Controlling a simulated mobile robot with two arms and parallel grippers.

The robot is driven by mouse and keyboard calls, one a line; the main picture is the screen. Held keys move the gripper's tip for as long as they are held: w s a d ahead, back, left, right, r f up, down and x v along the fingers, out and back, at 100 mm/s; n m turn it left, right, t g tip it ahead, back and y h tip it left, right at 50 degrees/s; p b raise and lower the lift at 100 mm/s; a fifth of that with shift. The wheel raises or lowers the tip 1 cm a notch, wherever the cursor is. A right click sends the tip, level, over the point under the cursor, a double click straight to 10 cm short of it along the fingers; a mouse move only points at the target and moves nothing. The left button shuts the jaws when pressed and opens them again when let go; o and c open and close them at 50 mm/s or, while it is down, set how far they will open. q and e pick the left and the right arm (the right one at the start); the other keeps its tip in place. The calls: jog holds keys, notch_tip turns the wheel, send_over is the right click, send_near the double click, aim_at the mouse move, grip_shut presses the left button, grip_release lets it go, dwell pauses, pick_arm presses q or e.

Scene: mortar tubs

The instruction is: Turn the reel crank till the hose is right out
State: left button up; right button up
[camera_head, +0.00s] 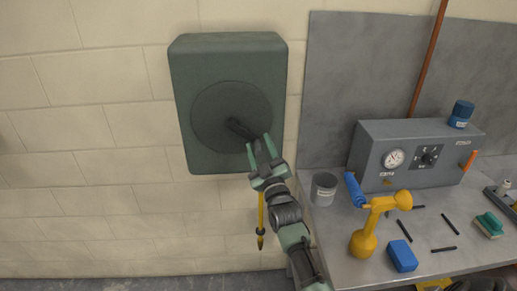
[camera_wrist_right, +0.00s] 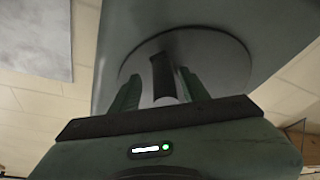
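The reel (camera_head: 182,110) is a grey-green box on the wall with a round disc (camera_head: 215,105) on its front. A dark crank arm (camera_head: 238,127) runs from the disc's centre down and right to my right gripper (camera_head: 262,153). In the right wrist view, the gripper's green fingers (camera_wrist_right: 160,88) stand on either side of the crank, whose pale handle end (camera_wrist_right: 167,101) lies between them. A gap shows beside the handle, so the fingers look open around it. A yellow hose (camera_head: 261,212) with a dark nozzle hangs below the reel, partly behind my gripper. My left gripper is out of view.
The wall left of the reel is clear.

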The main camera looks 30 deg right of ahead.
jog(key=shift+w+d+f, duration=0.1)
jog(key=shift+f, duration=0.1)
jog(key=shift+s+a+f, duration=0.15)
jog(key=shift+s+a, duration=0.05)
jog(key=shift+s, duration=0.05)
jog(key=b+v, duration=0.2)
jog(key=v, duration=0.5)
jog(key=shift+b, duration=0.4)
jog(key=shift+s+d, duration=0.15)
